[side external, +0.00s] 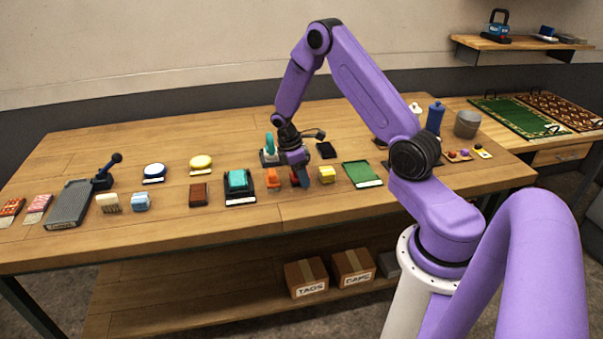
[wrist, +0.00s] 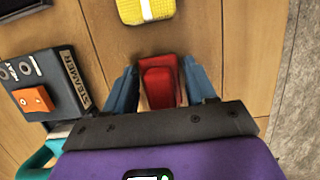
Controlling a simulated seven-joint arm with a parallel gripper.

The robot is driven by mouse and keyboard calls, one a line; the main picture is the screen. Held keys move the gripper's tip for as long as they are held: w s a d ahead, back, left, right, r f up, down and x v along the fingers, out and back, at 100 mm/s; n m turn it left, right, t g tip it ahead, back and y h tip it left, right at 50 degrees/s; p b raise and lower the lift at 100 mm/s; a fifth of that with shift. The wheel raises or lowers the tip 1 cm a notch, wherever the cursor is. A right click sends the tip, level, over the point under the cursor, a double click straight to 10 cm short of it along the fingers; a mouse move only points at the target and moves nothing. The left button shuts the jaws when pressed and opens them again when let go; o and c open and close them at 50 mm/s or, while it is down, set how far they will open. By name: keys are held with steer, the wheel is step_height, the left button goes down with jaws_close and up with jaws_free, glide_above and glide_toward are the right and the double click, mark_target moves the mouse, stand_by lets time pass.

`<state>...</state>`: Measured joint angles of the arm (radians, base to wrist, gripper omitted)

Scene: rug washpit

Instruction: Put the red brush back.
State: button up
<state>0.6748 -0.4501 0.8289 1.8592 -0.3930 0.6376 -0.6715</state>
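The red brush (wrist: 161,82) lies on the wooden table between the two blue fingers of my gripper (wrist: 160,78) in the wrist view. One finger stands on each side of it, with narrow gaps near the tips, so the gripper looks open around it. In the side external view my gripper (side external: 300,180) is low over the table and mostly hides the red brush (side external: 293,179). I cannot tell whether the fingers touch it.
A yellow block (side external: 326,174) is close on the right, with a green mat (side external: 362,174) beyond. An orange item (side external: 273,179) and a teal block on a black tray (side external: 230,201) are on the left.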

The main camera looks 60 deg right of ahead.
mark_target(291, 177)
steer(key=shift+o, duration=0.2)
steer(key=v, duration=1.2)
steer(key=s+a+r+t, duration=0.1)
steer(key=a+r, duration=0.1)
steer(key=a, duration=0.3)
steer(key=s+a+r, duration=0.2)
steer(key=a, duration=0.3)
steer(key=s+a+r+n+t+y, duration=0.1)
steer(key=s+a+r+n+y, duration=0.2)
steer(key=s+a, duration=1.15)
steer(key=s+r, duration=0.1)
steer(key=s, duration=1)
steer(key=shift+s+d+n, duration=0.3)
steer(key=shift+s+d, duration=0.05)
steer(key=shift+d, duration=0.15)
